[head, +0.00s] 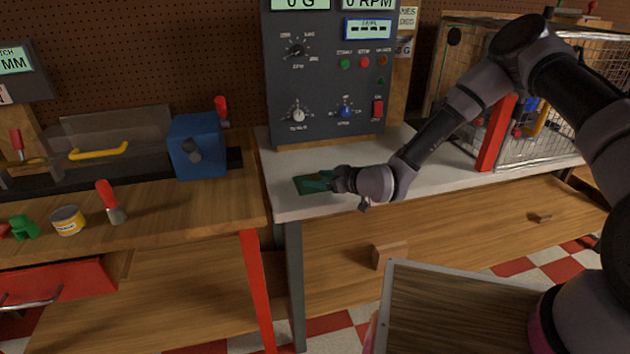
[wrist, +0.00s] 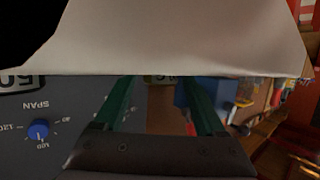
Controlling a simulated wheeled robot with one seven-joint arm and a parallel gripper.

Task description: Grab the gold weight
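My gripper (head: 306,184) has green fingers and is low over the left end of the white bench top (head: 285,205) in the head view. In the wrist view, which looks upside down, its two green fingers (wrist: 158,86) stand well apart, so it is open. A small olive-yellow thing with dark marks (wrist: 158,78) shows between the fingertips at the edge of the white surface. It may be the gold weight, but it is too small and dim to be sure. I cannot make out a gold weight in the head view; the fingers may hide it.
A dark instrument panel (head: 325,95) with knobs stands behind the gripper. A blue box (head: 197,150) is on the wooden bench to the left, with a yellow tin (head: 67,220) nearer. A wire cage (head: 540,130) stands at the right. The white top right of the gripper looks clear.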

